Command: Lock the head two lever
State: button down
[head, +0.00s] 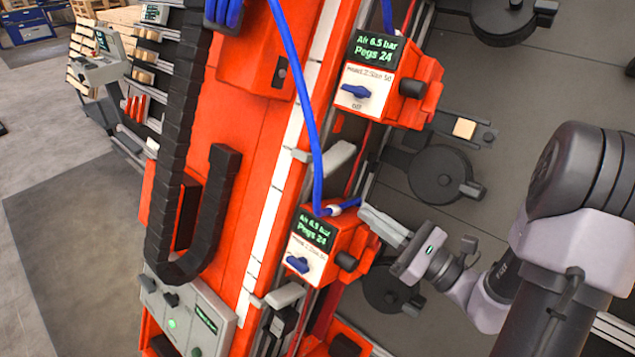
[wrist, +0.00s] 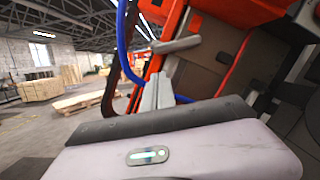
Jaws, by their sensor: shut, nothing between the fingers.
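The upper orange head (head: 390,85) has a label that seems to read Head 2, with a blue knob (head: 355,91). A light grey lever (head: 339,157) sticks out from the rail below it and looks like the head two lever. I cannot tell whether it is locked. My gripper (head: 368,213) is shut and empty beside the top of the lower head, below and right of that lever and apart from it. In the wrist view, the shut fingers (wrist: 158,90) point up toward a grey lever (wrist: 176,46); I cannot tell whether they touch it.
The lower orange head (head: 318,250) has its own blue knob and a grey lever (head: 284,296) at its lower left. A blue hose (head: 308,110) runs down to the lower head near my gripper. A black cable chain (head: 178,140) hangs on the left. Dark round discs (head: 436,174) stand on the right.

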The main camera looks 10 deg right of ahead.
aim_at(334, 158)
jog(key=x, duration=1)
jog(key=shift+a, duration=0.1)
